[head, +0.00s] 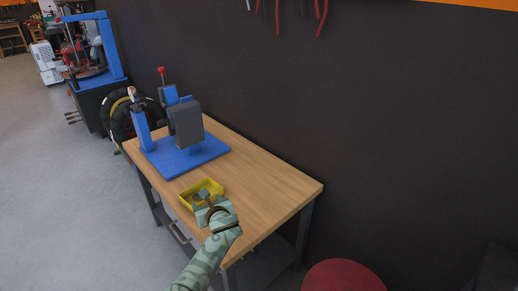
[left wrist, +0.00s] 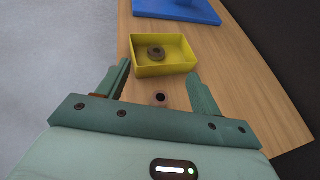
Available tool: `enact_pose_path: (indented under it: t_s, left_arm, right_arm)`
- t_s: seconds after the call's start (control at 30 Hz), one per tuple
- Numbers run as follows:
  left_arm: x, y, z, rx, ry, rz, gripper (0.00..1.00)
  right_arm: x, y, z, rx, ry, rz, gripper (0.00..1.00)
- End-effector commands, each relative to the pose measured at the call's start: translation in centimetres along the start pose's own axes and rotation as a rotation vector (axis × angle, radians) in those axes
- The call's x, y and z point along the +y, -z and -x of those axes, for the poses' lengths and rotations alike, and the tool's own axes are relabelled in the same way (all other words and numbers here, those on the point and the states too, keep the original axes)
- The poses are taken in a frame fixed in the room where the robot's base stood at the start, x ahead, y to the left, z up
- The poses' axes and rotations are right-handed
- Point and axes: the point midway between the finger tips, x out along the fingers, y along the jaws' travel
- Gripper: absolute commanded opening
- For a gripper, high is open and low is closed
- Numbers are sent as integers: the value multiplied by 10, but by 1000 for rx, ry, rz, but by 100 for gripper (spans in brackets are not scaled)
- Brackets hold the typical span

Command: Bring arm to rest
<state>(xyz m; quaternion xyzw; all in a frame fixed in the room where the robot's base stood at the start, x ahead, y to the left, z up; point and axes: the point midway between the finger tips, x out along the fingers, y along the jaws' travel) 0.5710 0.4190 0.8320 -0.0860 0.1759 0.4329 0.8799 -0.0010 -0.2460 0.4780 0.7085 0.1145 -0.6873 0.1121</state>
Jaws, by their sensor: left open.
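My left gripper (head: 205,206) is over the wooden workbench (head: 260,180), just in front of a yellow bin (head: 216,186). In the left wrist view the left gripper (left wrist: 158,72) is open, its two jaws apart with nothing held between them. The yellow bin (left wrist: 178,67) lies ahead of the jaws and holds a dark round ring-like part (left wrist: 156,53). A smaller brown round part (left wrist: 160,99) shows between the jaws, apparently on the bench top. My right gripper is in neither view.
A blue-based bench machine (head: 185,155) stands at the bench's far end. A dark wall (head: 400,120) runs along the bench's right side. A red round seat (head: 343,277) is at the bottom. The bench's near right part is clear, and open grey floor (head: 60,200) lies left.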

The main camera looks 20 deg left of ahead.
Motion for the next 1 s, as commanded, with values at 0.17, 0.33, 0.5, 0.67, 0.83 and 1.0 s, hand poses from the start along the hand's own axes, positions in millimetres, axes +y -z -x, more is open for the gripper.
enact_pose_path:
  t_s: [0.17, 0.33, 0.5, 0.67, 0.83, 1.0]
  left_arm:
    - [5, 2, 3, 2, -4, 34, 66]
    - [52, 24, 37, 40, -36, 365, 66]
    - [104, 50, 110, 157, -73, 863, 66]
    - [131, 62, 166, 271, -118, 1159, 66]
    - [150, 66, 216, 381, -179, 1378, 66]
    - [164, 66, 257, 477, -246, 1541, 66]
  right_arm:
    - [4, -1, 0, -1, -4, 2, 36]
    - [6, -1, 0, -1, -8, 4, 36]
    - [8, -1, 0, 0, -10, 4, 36]
    - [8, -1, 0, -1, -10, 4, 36]
    - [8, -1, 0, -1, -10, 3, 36]
    - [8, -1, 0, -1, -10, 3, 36]
